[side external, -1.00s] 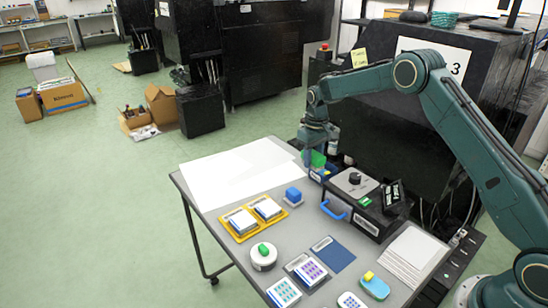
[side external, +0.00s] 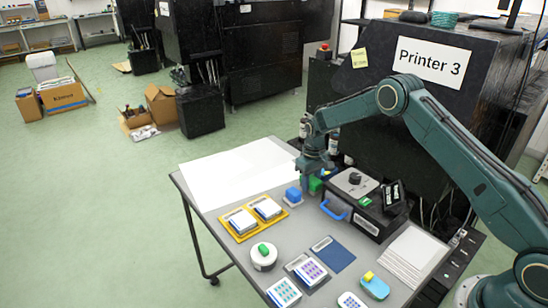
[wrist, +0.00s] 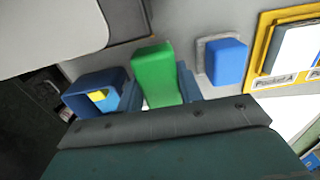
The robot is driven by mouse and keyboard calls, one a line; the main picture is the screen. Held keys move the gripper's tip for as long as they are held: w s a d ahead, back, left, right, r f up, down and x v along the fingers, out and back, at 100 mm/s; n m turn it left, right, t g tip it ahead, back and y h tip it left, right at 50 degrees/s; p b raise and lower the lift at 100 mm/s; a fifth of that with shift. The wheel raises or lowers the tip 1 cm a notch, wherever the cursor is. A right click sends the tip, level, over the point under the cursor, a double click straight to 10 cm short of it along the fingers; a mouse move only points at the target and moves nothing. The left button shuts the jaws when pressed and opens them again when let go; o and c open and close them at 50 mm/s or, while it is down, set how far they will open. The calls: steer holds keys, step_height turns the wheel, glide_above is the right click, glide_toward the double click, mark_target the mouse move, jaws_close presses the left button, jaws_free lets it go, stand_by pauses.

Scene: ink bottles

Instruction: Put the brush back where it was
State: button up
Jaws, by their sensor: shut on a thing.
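My gripper (side external: 314,188) is low over the back of the grey table, beside the black box with a dial. Its blue fingers (wrist: 159,88) are shut on a green block-shaped piece (wrist: 153,72), which also shows in the side view (side external: 315,184). This may be the brush's handle; no bristles show, and its lower part is hidden. A small blue open holder (wrist: 95,90) with a yellow piece inside is left of the fingers in the wrist view. A blue block on a pale base (wrist: 225,62) is to the right, apart from the green piece. I cannot tell whether the green piece touches the table.
White sheets (side external: 235,172) cover the table's back left. Yellow trays (side external: 240,236) lie in front. A round white thing with a green top (side external: 264,256) and several pads fill the front.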

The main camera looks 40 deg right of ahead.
mark_target(311, 178)
steer(key=shift+f, duration=0.65)
steer(key=shift+f, duration=0.15)
steer(key=o, duration=0.9)
step_height(311, 178, up, 11)
steer(key=shift+r, duration=0.7)
steer(key=shift+r, duration=0.1)
